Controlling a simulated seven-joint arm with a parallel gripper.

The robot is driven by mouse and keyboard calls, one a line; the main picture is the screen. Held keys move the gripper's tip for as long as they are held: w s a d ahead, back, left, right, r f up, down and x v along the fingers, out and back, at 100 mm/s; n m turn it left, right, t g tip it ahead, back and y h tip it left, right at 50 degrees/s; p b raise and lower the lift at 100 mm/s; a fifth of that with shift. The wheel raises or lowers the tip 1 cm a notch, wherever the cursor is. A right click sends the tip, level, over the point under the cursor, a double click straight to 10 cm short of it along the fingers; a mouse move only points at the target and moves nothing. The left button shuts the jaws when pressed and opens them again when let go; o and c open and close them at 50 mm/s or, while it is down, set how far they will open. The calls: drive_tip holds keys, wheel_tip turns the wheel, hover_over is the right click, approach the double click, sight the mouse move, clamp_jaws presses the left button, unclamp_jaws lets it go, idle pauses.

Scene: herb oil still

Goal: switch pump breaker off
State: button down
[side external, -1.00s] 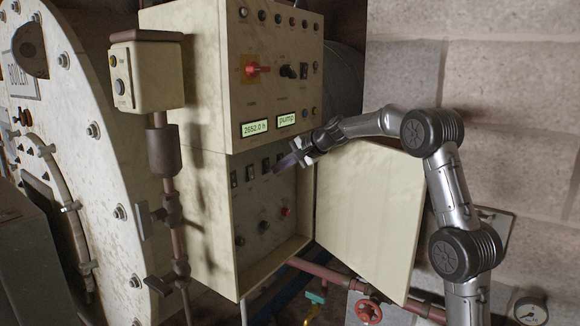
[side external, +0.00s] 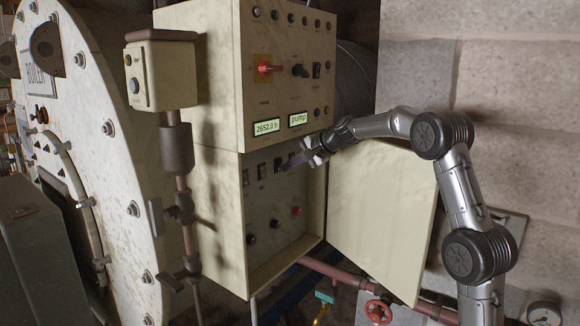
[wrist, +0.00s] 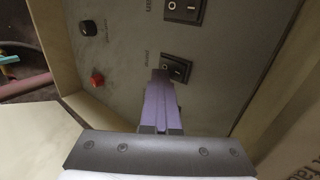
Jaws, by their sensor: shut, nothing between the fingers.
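A row of black rocker breakers (side external: 262,171) sits in the open lower compartment of the cream control cabinet. My gripper (side external: 287,164) is at the right end of that row, with its purple fingers shut and empty. In the wrist view, my gripper (wrist: 161,76) has its fingertips at the edge of one rocker breaker (wrist: 178,69), partly covering it. I cannot tell whether they press it. Another rocker breaker (wrist: 184,9) is above it in that view.
The cabinet door (side external: 382,215) hangs open to the right, below my arm. A red button (wrist: 97,79) and a black knob (wrist: 88,28) are on the same panel. A display (side external: 298,119) above reads "pump". Pipes with a red valve wheel (side external: 378,311) run below.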

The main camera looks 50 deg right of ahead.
drive_tip(key=shift+w+a+f, duration=0.1)
drive_tip(key=shift+w+f, duration=0.15)
drive_tip(key=shift+f, duration=0.15)
drive_tip(key=s+r, duration=0.4)
drive_tip(key=s, duration=0.9)
drive_tip(key=shift+s, duration=0.4)
